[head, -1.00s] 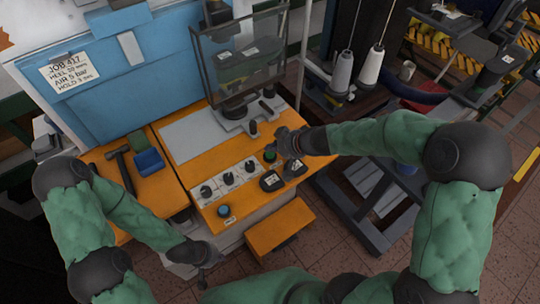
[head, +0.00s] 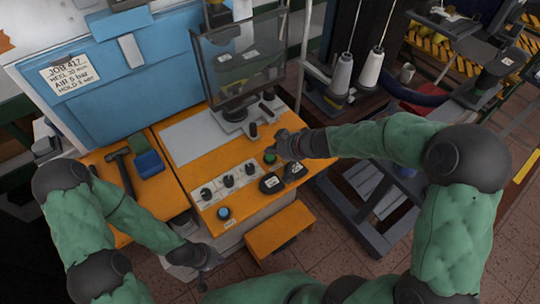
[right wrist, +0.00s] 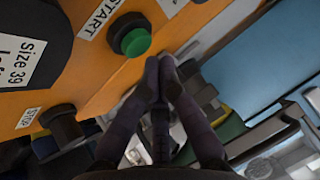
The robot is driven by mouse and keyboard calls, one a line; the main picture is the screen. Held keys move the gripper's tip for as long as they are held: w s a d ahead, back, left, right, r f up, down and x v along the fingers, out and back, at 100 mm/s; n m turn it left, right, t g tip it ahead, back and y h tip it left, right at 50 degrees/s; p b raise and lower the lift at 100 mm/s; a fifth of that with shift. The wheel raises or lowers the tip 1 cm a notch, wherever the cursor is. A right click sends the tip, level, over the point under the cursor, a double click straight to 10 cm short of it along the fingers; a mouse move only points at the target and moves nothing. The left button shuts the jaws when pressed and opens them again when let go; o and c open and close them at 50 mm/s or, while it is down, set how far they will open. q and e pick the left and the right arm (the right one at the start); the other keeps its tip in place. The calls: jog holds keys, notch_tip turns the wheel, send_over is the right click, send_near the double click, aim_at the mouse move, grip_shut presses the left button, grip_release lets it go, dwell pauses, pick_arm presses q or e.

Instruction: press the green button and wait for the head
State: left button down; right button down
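The green button (head: 270,157) sits in a black collar on the right side of the orange console. It shows large in the right wrist view (right wrist: 135,41), beside a START label. My right gripper (head: 281,148) is just past it; its two fingers are together, with nothing seen between them (right wrist: 158,64). In the right wrist view the fingertips look apart from the button. The machine's head (head: 234,110) is behind a clear guard (head: 240,65) above a grey base. My left gripper (head: 203,272) hangs low at the console's front left, too small to read.
Black knobs (head: 229,181) and a blue button (head: 223,213) are on the console. Two black label blocks (head: 271,184) sit near the green button. A hammer (head: 122,170) and a blue box (head: 149,163) lie left. Thread cones (head: 342,73) stand to the right.

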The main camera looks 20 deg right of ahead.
aim_at(272, 157)
dwell(0.4)
jog(key=shift+f+b, duration=0.4)
jog(key=shift+b, duration=0.3)
jog(key=shift+f+b, duration=0.5)
jog(key=shift+b, duration=0.2)
dwell(0.7)
jog(key=shift+r, duration=0.2)
jog(key=shift+r+p, duration=0.6)
jog(key=shift+r, duration=0.15)
jog(key=shift+r+p, duration=1.8)
jog(key=shift+r, duration=0.7)
